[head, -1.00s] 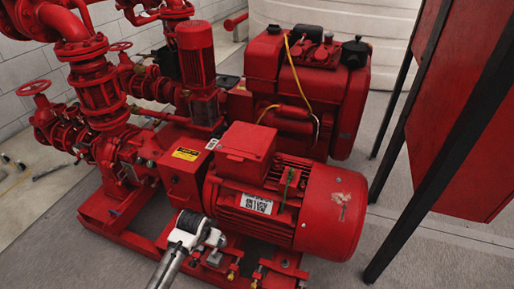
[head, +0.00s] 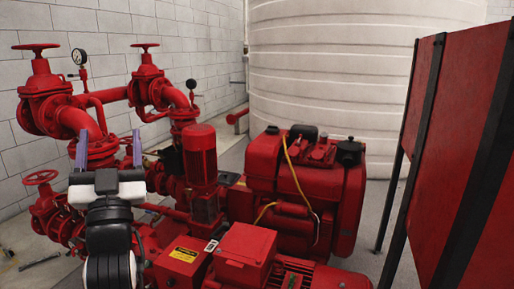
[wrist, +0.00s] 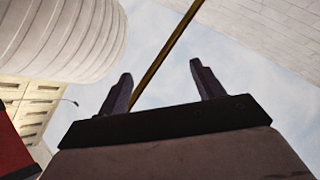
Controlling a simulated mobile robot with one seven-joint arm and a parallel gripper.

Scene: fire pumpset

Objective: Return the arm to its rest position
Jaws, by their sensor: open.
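My gripper (head: 109,150) stands upright at the left of the head view, with its two fingers apart and pointing up. Nothing is between the fingers. It appears in front of the red pipes and hides part of them. In the wrist view, my gripper (wrist: 161,92) also shows two dark fingers spread apart and empty, with sky behind them. My black and white wrist shows below the gripper in the head view.
A red pumpset with a motor (head: 300,273) and an engine (head: 310,185) fills the middle. Red valves (head: 45,90) and a gauge (head: 79,57) stand at left. A white tank (head: 340,80) stands behind. A red cabinet (head: 460,150) on black legs is at right.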

